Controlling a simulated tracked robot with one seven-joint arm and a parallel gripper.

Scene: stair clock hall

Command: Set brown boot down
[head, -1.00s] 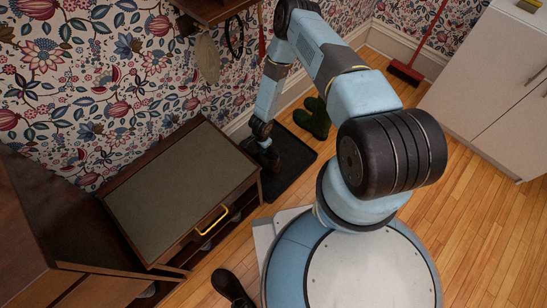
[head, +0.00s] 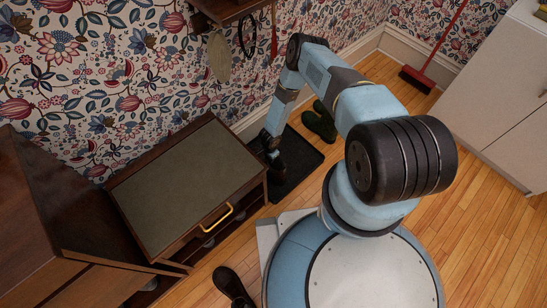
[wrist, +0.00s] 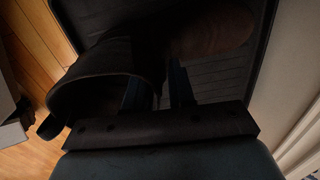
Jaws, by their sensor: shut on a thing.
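My gripper (head: 268,148) is shut on the brown boot (head: 276,166) over the left part of the black boot tray (head: 302,164). In the wrist view the boot's dark open shaft (wrist: 95,95) is at the left and its brown toe (wrist: 215,35) points to the upper right. The fingers (wrist: 157,85) are at the shaft wall, in deep shade. The boot is very low over the tray or touching it; I cannot tell which. Its sole is hidden.
Green boots (head: 319,122) stand at the tray's far end. A low cabinet (head: 185,180) with a yellow handle is close on the left. Another dark boot (head: 230,283) is on the floor beside my base. The tray's right part is bare. A red broom (head: 418,79) leans farther back.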

